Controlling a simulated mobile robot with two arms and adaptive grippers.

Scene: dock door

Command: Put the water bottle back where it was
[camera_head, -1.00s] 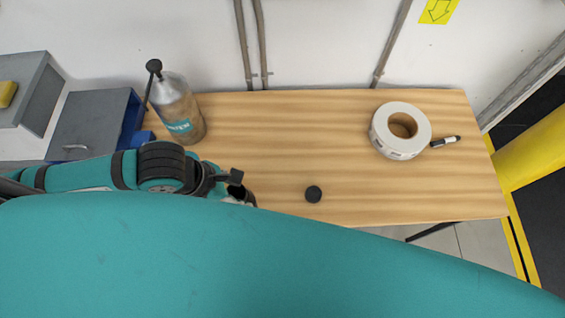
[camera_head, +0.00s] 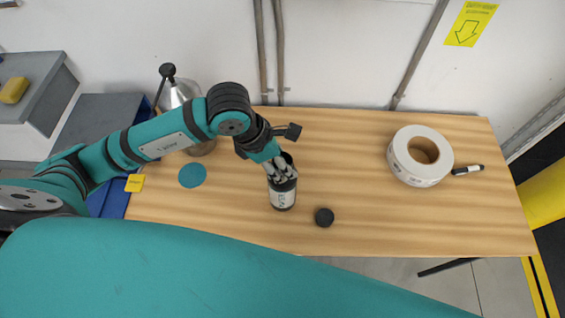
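A dark bottle with a white label (camera_head: 283,199) is at the middle of the wooden table, near its front half. It looks like the water bottle, but its lettering is too small to read. My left gripper (camera_head: 280,173) reaches down to its top, with the fingers closed about the upper part. I cannot tell whether its base touches the table. A flat teal disc (camera_head: 192,175) lies bare on the table's left part. A larger metal canister (camera_head: 180,94) with a black knob stands behind my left arm, partly hidden. My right gripper is not in view.
A black round cap-like piece (camera_head: 324,217) lies just right of the bottle. A white tape roll (camera_head: 419,156) and a marker (camera_head: 467,170) are at the right. A yellow note (camera_head: 134,183) and blue bin (camera_head: 111,203) are at the left. The wooden table (camera_head: 345,150) is clear behind the bottle.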

